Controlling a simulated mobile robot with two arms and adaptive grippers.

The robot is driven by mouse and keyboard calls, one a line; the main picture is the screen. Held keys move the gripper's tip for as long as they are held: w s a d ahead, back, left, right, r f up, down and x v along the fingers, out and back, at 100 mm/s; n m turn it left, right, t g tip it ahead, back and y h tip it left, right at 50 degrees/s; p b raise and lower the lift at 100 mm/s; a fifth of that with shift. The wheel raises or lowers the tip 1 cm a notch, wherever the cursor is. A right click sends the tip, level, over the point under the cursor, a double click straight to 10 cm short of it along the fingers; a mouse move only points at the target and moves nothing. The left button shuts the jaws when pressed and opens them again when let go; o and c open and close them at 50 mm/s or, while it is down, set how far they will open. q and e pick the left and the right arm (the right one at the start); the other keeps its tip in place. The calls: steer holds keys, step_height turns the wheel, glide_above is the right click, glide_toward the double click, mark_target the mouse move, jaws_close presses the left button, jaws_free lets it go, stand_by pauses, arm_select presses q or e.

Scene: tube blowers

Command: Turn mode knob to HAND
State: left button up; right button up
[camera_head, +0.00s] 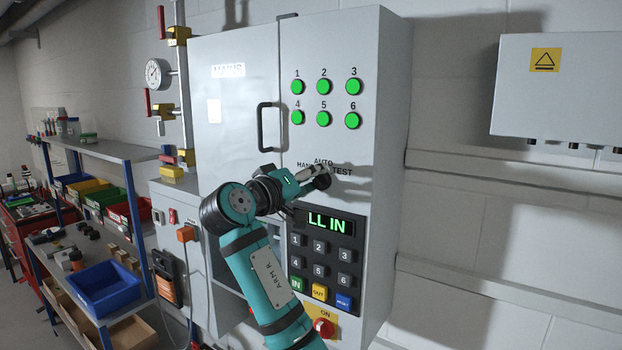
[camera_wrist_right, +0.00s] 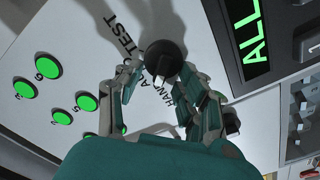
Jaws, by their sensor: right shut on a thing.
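The mode knob (camera_head: 322,182) is a dark round knob on the grey cabinet front, below the green buttons. It also shows in the right wrist view (camera_wrist_right: 164,57). The labels AUTO, HAND and TEST are printed around it, and my gripper partly covers them. My right gripper (camera_head: 316,175) reaches in from the left and is shut on the knob. In the right wrist view its fingers (camera_wrist_right: 164,75) lie on both sides of the knob. I cannot tell surely which label the knob points to. My left gripper is not in view.
Several lit green buttons (camera_head: 324,103) sit above the knob. A keypad with a green display (camera_head: 327,223) is just below it, and a red switch (camera_head: 324,327) lower down. A black door handle (camera_head: 267,127) stands out at the left. A blue-framed shelf (camera_head: 105,150) holds bins farther left.

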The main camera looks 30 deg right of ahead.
steer(key=shift+n, duration=0.6)
steer(key=o, duration=1.1)
steer(key=shift+o, duration=0.2)
steer(key=shift+a, duration=0.15)
steer(key=v, duration=1.1)
steer(key=shift+s+a, duration=0.15)
steer(key=shift+a, duration=0.2)
steer(key=shift+f, duration=0.1)
